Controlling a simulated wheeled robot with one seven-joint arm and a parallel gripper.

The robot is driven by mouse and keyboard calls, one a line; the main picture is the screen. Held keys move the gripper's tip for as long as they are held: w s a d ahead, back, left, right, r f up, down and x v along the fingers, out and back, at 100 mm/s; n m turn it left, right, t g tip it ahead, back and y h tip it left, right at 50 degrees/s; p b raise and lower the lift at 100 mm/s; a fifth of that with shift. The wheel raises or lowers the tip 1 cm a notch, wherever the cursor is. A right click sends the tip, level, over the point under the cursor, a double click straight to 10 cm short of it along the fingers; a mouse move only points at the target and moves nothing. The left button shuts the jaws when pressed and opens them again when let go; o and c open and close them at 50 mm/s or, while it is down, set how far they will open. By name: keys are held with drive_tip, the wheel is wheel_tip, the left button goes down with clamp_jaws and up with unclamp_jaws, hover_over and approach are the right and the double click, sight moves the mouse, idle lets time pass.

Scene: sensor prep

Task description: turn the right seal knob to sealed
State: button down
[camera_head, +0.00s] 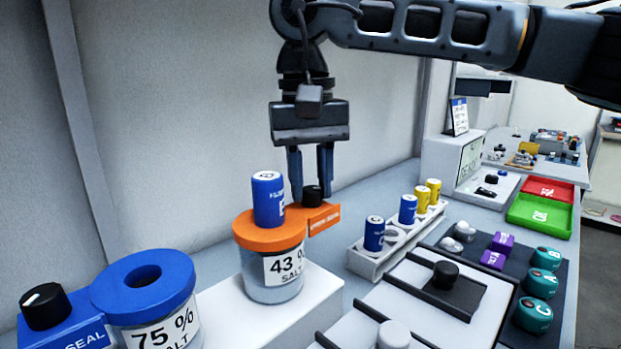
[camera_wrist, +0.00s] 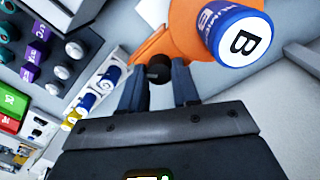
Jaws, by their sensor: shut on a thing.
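The right seal knob (camera_head: 311,194) is a small black knob on the orange bracket (camera_head: 323,218), which joins the orange lid (camera_head: 255,238) of the jar marked 43 % salt (camera_head: 272,287). A blue cylinder (camera_head: 268,200) stands upright in that lid. My gripper (camera_head: 311,200) points down with one finger on each side of the knob and is shut on it. The wrist view shows the knob (camera_wrist: 158,73) between the fingertips, with the blue cylinder marked B (camera_wrist: 237,38) close by. The knob's pointer mark is hidden and the bracket's lettering is too blurred to read.
A blue-lidded jar marked 75 % salt (camera_head: 160,327) with its own black knob (camera_head: 45,306) stands at the left. A white rack (camera_head: 368,263) with blue and yellow cylinders stands to the right. Green and red trays (camera_head: 538,216) lie farther right.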

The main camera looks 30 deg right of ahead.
sight(309, 188)
idle(0.3)
drive_tip(key=c, duration=0.8)
unclamp_jaws()
drive_tip(key=shift+a+r, duration=0.1)
drive_tip(key=shift+r, duration=3.8)
